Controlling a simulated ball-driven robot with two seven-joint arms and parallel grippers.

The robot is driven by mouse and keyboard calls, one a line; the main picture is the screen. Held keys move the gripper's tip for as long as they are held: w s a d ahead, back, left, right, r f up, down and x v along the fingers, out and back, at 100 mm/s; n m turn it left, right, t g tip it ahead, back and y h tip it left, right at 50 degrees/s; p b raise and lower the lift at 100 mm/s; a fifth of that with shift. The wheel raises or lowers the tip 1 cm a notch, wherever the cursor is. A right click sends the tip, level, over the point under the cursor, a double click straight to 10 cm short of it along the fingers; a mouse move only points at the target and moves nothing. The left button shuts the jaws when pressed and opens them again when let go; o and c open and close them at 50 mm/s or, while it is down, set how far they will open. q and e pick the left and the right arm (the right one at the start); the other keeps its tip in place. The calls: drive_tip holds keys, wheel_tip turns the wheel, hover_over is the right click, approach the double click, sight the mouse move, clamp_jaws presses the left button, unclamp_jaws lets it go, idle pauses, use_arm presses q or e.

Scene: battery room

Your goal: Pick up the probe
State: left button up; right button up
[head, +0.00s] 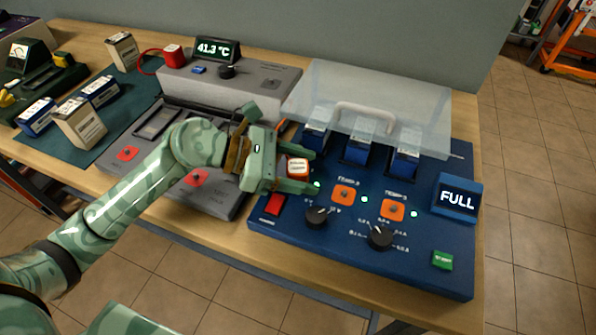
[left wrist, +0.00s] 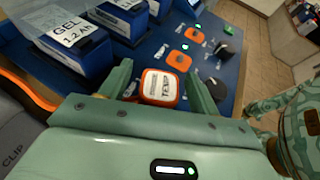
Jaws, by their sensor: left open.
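The probe (head: 298,167) is a small orange-red block with a white top label. It sits at the left end of the blue charger panel (head: 345,262), in line with two orange pads. In the left wrist view the probe (left wrist: 160,87) shows its label, reading TEMP, between the fingers. My left gripper (head: 307,170) is open, with one finger on each side of the probe. It also shows in the left wrist view (left wrist: 161,95). I cannot tell whether either finger touches it. What lies under the probe is hidden. My right gripper is not in view.
Blue batteries (head: 357,150) stand in a row behind the probe under a raised clear cover (head: 385,95). Dark knobs (head: 380,237) and a FULL display (head: 458,197) are to the right.

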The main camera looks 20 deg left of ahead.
use_arm(q)
drive_tip(key=shift+w+d+f, duration=0.3)
drive_tip(key=shift+w+d, duration=0.05)
drive_tip(key=shift+d, duration=0.25)
drive_tip(key=c, duration=1.2)
drive_tip(key=shift+o, duration=0.2)
drive_tip(key=shift+r, duration=0.1)
